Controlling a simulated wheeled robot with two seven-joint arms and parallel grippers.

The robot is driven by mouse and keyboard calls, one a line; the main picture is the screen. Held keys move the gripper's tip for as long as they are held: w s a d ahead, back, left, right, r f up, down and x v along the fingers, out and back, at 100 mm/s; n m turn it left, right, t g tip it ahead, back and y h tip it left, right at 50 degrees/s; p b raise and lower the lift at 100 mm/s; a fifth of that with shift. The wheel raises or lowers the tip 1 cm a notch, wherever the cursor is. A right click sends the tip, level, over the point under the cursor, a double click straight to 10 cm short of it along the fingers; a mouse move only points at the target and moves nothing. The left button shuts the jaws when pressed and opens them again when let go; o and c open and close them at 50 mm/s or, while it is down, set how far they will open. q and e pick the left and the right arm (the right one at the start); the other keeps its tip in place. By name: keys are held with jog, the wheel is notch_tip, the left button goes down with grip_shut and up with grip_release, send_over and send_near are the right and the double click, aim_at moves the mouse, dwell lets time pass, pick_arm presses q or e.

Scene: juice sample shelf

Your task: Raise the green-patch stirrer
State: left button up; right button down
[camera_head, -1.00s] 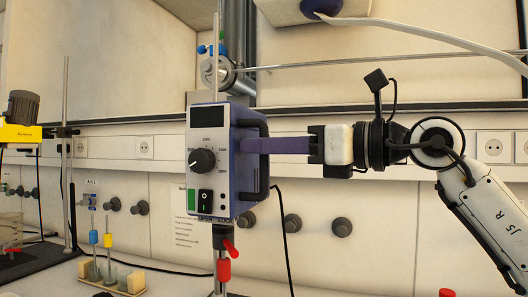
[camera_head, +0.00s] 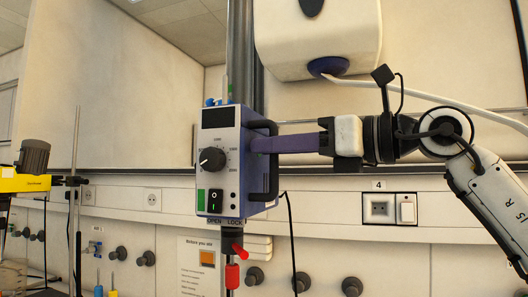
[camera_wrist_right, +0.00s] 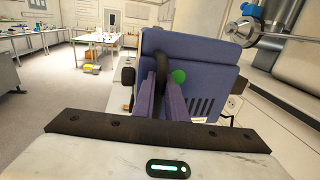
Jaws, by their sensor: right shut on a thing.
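The stirrer (camera_head: 222,160) is a blue-violet box with a grey front, a dial, a switch and a green patch. It sits upright on a vertical stand rod, with a red-handled lever (camera_head: 240,250) marked OPEN and LOCK under it. In the right wrist view its back (camera_wrist_right: 210,70) carries a round green dot. My right gripper (camera_head: 260,145) comes in from the right, its violet fingers shut on the dark handle at the stirrer's side. In the right wrist view the fingers (camera_wrist_right: 163,88) close around that handle (camera_wrist_right: 162,65). My left gripper is out of view.
A white dispenser (camera_head: 318,40) with a pale hose hangs above my right arm. A yellow device (camera_head: 25,183) with a dark motor stands at the left by a thin stand. Wall sockets (camera_head: 378,208) and round knobs line the back wall. A metal clamp (camera_wrist_right: 245,28) shows beside the stirrer.

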jog(key=shift+d+r, duration=0.2)
jog(key=shift+r, duration=0.35)
jog(key=c, duration=2.1)
grip_release()
jog(key=shift+a+f, duration=0.15)
jog(key=shift+f, duration=0.1)
jog(key=shift+s+d, duration=0.1)
jog(key=shift+d, duration=0.1)
jog(key=b+v, duration=0.2)
jog(key=v, duration=0.8)
jog(key=shift+b, duration=0.3)
